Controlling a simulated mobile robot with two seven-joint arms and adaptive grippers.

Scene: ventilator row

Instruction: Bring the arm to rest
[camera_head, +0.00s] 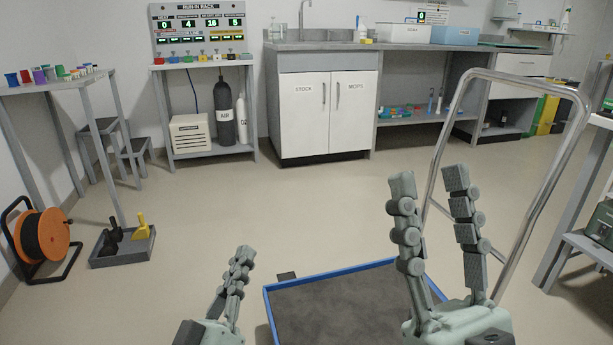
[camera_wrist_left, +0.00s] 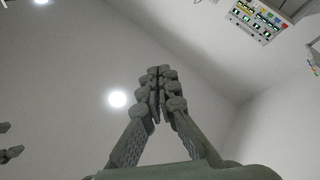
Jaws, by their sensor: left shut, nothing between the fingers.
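My left gripper (camera_head: 241,256) is low in the head view, left of the trolley deck, pointing up. Its fingers are together with nothing between them; the left wrist view also shows its fingertips (camera_wrist_left: 158,72) meeting against the bare wall and ceiling. My right gripper (camera_head: 428,182) stands upright at the lower right of the head view, in front of the trolley. Its two fingers are spread apart and the space between them is empty.
A trolley with a blue-edged dark deck (camera_head: 335,310) and a metal handle (camera_head: 530,85) stands close in front. A cable reel (camera_head: 42,238) and a grey tray (camera_head: 122,248) lie on the left floor. A white cabinet (camera_head: 325,112) stands at the back. The middle floor is clear.

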